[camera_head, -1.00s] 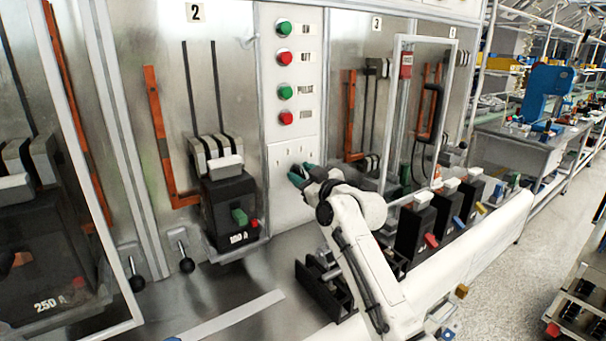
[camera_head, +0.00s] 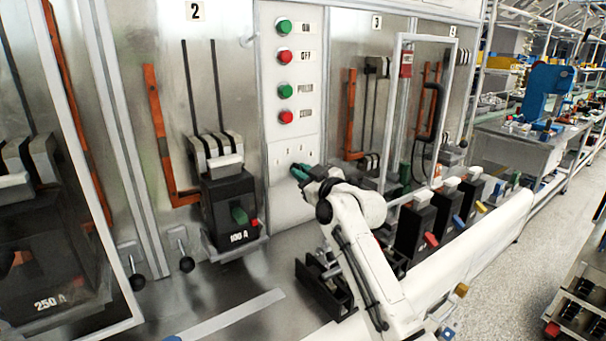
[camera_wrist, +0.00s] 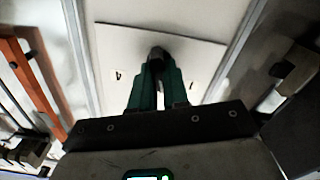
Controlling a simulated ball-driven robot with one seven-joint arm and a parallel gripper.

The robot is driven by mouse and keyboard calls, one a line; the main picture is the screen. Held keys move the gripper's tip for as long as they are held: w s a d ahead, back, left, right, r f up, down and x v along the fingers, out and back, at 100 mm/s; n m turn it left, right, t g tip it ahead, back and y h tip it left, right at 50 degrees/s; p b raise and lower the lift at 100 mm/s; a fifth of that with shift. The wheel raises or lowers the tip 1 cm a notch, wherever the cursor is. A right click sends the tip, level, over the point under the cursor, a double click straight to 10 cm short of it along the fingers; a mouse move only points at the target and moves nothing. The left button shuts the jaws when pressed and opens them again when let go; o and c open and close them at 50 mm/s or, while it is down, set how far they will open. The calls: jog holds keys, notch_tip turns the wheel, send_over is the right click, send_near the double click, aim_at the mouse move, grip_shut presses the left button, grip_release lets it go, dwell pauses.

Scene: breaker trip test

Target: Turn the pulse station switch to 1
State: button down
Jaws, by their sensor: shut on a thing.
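The pulse station's switch shows in the wrist view as a small dark knob (camera_wrist: 156,54) on a pale panel plate (camera_wrist: 118,50). My gripper (camera_wrist: 155,68) has its green fingers closed around the knob. Small white labels sit on either side, at left (camera_wrist: 118,75) and right (camera_wrist: 192,84); their characters are hard to read. In the head view my gripper (camera_head: 299,172) reaches the lower part of the white button panel (camera_head: 294,140), and its fingers hide the knob. The knob's exact angle cannot be told.
Green and red buttons (camera_head: 285,88) line the panel above. At left stands the 100 A breaker (camera_head: 230,203) with a green lever. Several black units with coloured levers (camera_head: 413,225) stand right of my arm. A glazed door frame (camera_head: 391,110) stands open behind them.

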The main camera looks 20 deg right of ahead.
jog(key=shift+f+b, duration=0.2)
jog(key=shift+b, duration=0.3)
jog(key=n+b, duration=0.7)
jog(key=b, duration=0.2)
jog(key=shift+n, duration=0.4)
jog(key=shift+a, duration=0.1)
jog(key=c, duration=1.1)
grip_release()
jog(key=shift+r, duration=0.1)
jog(key=shift+s, duration=0.15)
jog(key=v, duration=1)
jog(key=shift+s+b, duration=0.3)
jog(key=shift+b, duration=0.1)
